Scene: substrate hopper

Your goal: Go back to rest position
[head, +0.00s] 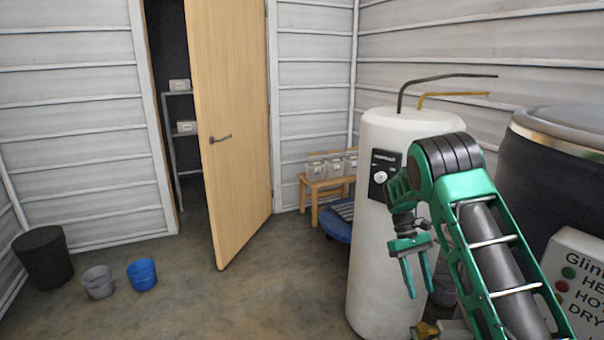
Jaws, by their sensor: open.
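My green arm reaches in from the lower right and bends at a dark joint. My gripper (418,283) hangs from its end with two green fingers pointing down, spread apart. It is open, with nothing between the fingers. It shows in front of the right side of a white cylindrical tank (372,250), which has a black control panel (382,172) with a round dial. Whether the gripper touches the tank cannot be told.
A dark drum (540,180) and a labelled control box (578,275) stand at the right. A wooden door (232,130) is ajar. A small wooden table (318,187) holds boxes. A black bin (43,258), grey bucket (98,283) and blue bucket (142,275) stand left. The middle floor is clear.

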